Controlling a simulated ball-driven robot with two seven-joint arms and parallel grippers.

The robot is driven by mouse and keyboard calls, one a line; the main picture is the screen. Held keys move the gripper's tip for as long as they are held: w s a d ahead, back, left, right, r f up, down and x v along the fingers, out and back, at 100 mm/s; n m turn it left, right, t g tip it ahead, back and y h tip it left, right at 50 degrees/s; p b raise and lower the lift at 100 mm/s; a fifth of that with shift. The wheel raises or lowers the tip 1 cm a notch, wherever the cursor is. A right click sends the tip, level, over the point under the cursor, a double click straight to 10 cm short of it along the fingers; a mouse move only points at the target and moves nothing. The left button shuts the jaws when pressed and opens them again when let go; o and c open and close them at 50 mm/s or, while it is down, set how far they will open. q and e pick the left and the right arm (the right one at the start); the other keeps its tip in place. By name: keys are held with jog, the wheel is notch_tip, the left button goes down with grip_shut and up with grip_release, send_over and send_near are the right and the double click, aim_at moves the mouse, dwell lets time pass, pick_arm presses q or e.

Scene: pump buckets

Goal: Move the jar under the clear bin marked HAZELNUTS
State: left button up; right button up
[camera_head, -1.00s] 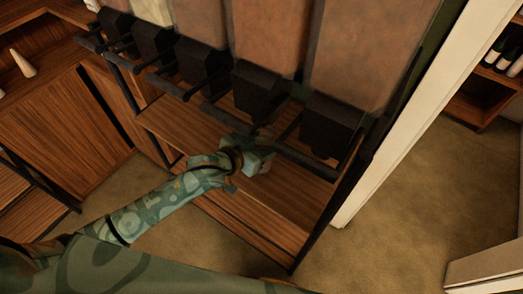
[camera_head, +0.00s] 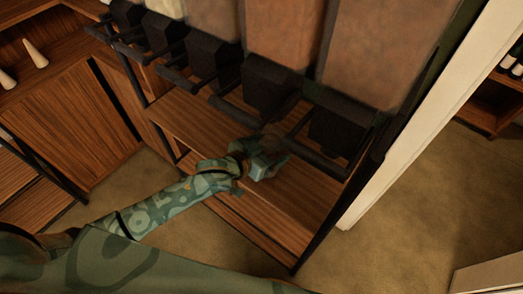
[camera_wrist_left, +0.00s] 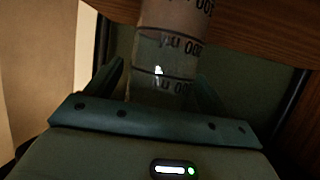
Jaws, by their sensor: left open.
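The jar (camera_wrist_left: 167,45) is a clear cylinder with dark printed volume marks, in the top middle of the left wrist view. It stands between the two fingers of my left gripper (camera_wrist_left: 160,85), which is open around it. In the head view my left gripper (camera_head: 268,165) is over the wooden shelf, below the black dispenser outlets, and I cannot make out the jar there. Clear bins with brown contents (camera_head: 375,55) rise above the outlets. No label can be read, so I cannot tell which is HAZELNUTS. My right gripper is not in view.
Black outlets (camera_head: 337,130) and bars overhang the wooden shelf (camera_head: 190,120) close to my left gripper. A white post (camera_head: 410,130) stands to the right. A wooden cabinet (camera_head: 70,125) is at the left. Open floor (camera_head: 400,220) lies at the lower right.

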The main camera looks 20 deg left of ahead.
pick_arm(q)
jog(key=p+v, duration=0.2)
jog(key=v, duration=1)
jog(key=shift+f, duration=0.15)
jog(key=s+a+f+n+g+y, duration=0.1)
jog(key=s+a+f+g+y, duration=0.3)
jog(key=f, duration=0.7)
jog(key=s+a+f+n+t+y, duration=0.1)
jog(key=a+f, duration=0.5)
jog(key=f, duration=0.6)
jog(key=s+a+f+g+y, duration=0.15)
jog(key=s+f+g, duration=0.25)
jog(key=s+f, duration=0.8)
jog(key=s+d+f+g, duration=0.1)
jog(key=s+f+g, duration=0.2)
jog(key=s, duration=1.4)
jog(key=shift+s+d+f, duration=0.2)
jog(key=shift+s+f, duration=0.05)
jog(key=shift+f, duration=0.7)
